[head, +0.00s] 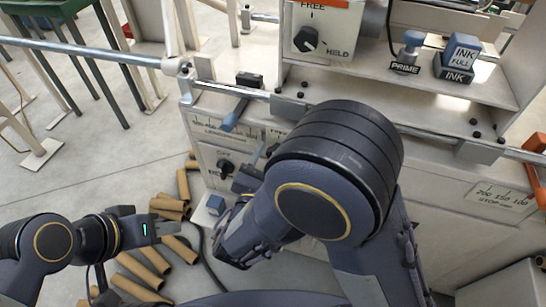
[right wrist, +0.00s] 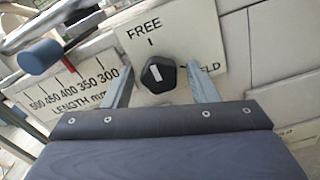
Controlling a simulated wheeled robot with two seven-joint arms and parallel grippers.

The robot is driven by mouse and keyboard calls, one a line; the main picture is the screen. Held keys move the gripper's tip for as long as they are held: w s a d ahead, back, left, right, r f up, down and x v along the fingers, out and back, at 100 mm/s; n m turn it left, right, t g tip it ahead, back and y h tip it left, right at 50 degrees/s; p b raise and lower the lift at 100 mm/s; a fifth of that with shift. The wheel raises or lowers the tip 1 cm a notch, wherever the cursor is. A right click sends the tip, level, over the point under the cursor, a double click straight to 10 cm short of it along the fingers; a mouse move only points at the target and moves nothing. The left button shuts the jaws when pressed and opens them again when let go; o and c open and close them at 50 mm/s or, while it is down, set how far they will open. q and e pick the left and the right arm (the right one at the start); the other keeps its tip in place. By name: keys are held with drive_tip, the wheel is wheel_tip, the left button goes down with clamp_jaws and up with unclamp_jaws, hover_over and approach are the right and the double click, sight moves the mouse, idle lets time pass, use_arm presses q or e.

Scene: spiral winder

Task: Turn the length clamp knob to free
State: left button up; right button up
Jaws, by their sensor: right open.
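The length clamp knob (right wrist: 158,73) is dark and faceted, on a cream plate (right wrist: 185,42) marked FREE and HELD in the right wrist view. Its white mark points up, roughly toward the FREE tick; HELD is to its right, partly covered. My right gripper (right wrist: 161,90) is open, with one finger on each side of the knob; I cannot tell whether they touch it. In the head view my right arm hides this knob. My left gripper (head: 168,228) hangs low at the left, away from the machine; its finger gap cannot be made out.
Another FREE/HELD knob (head: 306,39) sits higher on the machine. A length scale (right wrist: 72,92) and a blue-ended handle (right wrist: 40,57) are left of the clamp plate. An OFF-marked knob (head: 225,166) is below. A metal rail (head: 420,133) crosses the front. Cardboard tubes (head: 140,269) lie on the floor.

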drive_tip(key=shift+s, duration=0.1)
drive_tip(key=v, duration=0.7)
drive_tip(key=shift+s+p, duration=0.3)
drive_tip(key=shift+p, duration=0.05)
drive_tip(key=shift+r, duration=0.1)
